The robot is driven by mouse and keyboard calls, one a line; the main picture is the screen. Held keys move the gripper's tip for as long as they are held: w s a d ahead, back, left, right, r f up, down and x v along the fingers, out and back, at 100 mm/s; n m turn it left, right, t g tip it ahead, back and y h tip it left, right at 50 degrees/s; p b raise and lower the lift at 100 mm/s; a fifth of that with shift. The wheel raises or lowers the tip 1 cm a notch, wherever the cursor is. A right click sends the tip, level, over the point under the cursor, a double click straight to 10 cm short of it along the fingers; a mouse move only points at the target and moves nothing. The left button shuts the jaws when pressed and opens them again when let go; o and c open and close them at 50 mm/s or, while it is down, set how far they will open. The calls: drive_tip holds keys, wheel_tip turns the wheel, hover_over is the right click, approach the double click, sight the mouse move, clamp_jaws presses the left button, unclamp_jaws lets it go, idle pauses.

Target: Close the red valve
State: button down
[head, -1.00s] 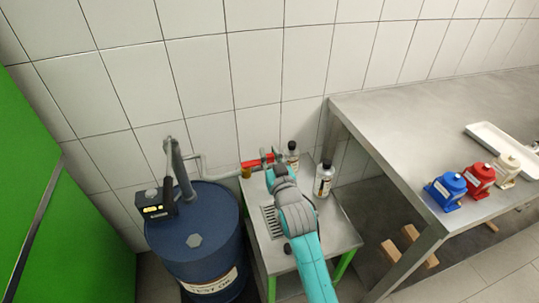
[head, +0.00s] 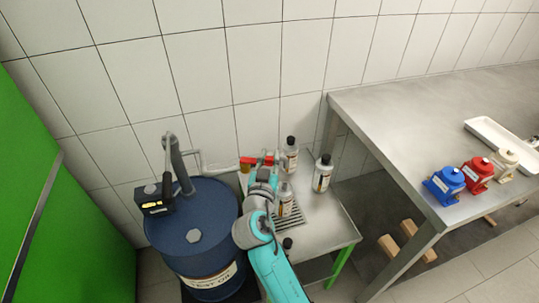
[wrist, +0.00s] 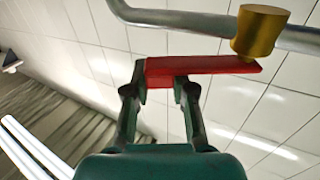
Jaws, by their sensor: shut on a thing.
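The red valve handle (head: 250,160) sits near the wall above the small metal table, beside a brass-coloured valve body (head: 245,168). In the wrist view the red handle (wrist: 215,65) runs across the picture from my fingers to the brass valve body (wrist: 259,30), which is on a grey pipe (wrist: 190,22). My gripper (wrist: 160,85) is shut on the handle near its free end, with one finger at that end and the other partway along it. In the head view my gripper (head: 265,166) is at the handle's right part and hides some of it.
Several bottles, one of them here (head: 323,173), stand on the small table (head: 325,230) close to my arm. A blue oil drum (head: 192,241) with a hand pump (head: 177,168) stands to the left. A large metal bench (head: 420,115) is on the right.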

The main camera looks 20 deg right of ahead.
drive_tip(key=m+g+h, duration=0.1)
drive_tip(key=s+a+m+g+h, duration=0.1)
drive_tip(key=h, duration=0.1)
drive_tip(key=s+m+g+h, duration=0.1)
drive_tip(key=m+g+h, duration=0.1)
drive_tip(key=shift+a, duration=0.4)
drive_tip(key=shift+s+a+m+g+h, duration=0.3)
drive_tip(key=shift+m+g+h, duration=0.3)
drive_tip(key=shift+g, duration=0.25)
drive_tip(key=shift+s+a+m+g+h, duration=0.2)
drive_tip(key=shift+a+m+g+h, duration=0.15)
drive_tip(key=shift+m+g+h, duration=0.35)
drive_tip(key=shift+s+a+m+g+h, duration=0.35)
drive_tip(key=shift+m+g, duration=0.35)
drive_tip(key=shift+g, duration=0.25)
drive_tip(key=shift+w, duration=0.1)
drive_tip(key=c, duration=0.9)
unclamp_jaws()
drive_tip(key=shift+c, duration=0.2)
drive_tip(key=v, duration=1.2)
drive_tip(key=shift+w+f, duration=0.1)
drive_tip(key=shift+c, duration=0.2)
